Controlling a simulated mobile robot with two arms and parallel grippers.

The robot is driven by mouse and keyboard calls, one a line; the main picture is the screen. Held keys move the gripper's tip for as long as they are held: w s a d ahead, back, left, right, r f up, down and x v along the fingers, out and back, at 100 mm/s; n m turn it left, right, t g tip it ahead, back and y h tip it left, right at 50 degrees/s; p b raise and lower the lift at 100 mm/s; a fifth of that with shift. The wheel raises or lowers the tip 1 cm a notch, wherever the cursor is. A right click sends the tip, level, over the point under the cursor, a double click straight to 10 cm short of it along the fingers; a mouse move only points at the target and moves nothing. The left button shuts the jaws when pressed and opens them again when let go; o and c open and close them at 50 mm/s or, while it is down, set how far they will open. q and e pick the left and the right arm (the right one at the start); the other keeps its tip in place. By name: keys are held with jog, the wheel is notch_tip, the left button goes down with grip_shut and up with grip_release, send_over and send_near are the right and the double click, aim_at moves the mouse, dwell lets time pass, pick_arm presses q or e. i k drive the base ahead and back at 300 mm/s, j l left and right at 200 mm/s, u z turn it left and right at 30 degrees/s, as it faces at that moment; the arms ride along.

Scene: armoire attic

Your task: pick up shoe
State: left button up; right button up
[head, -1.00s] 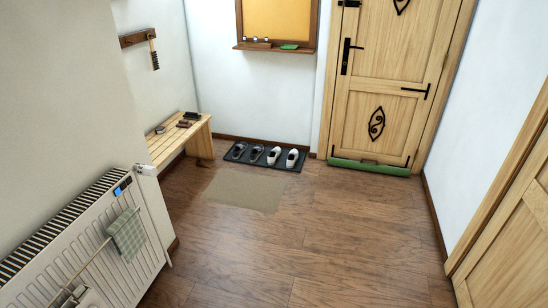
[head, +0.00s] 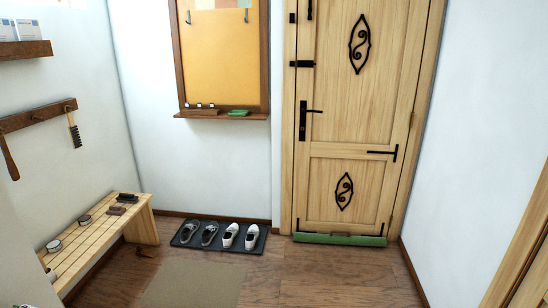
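A dark tray (head: 186,239) lies on the floor against the back wall. On it stand a pair of dark grey shoes, the left one (head: 188,232) and the right one (head: 209,234), and a pair of white shoes, the left one (head: 230,236) and the right one (head: 252,237). Neither of my grippers is in view.
A slatted wooden bench (head: 100,232) with brushes and round tins runs along the left wall. A beige mat (head: 192,284) lies before the tray. A wooden door (head: 345,150) with a green draught stopper (head: 340,240) stands at the back. The floor to the right is clear.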

aim_at(232, 231)
jog(key=i, duration=2.2)
